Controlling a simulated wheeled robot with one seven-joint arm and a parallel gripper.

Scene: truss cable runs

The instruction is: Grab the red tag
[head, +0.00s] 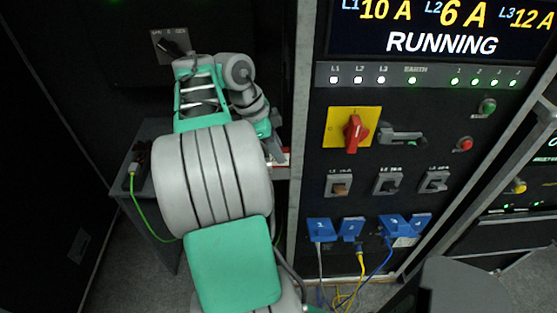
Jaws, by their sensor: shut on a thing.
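My gripper (276,152) is at the right end of a small grey shelf, just left of the panel's metal edge post. It is shut on the red tag (287,151), of which only a small red and white part shows beside the fingers. The rest of the tag is hidden by my gripper and arm. I cannot tell whether the tag still touches the shelf.
The panel at right carries a red rotary switch on a yellow plate (353,128), breakers, and blue plugs (320,229) with hanging cables. A rotary switch (172,43) sits on the dark cabinet behind.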

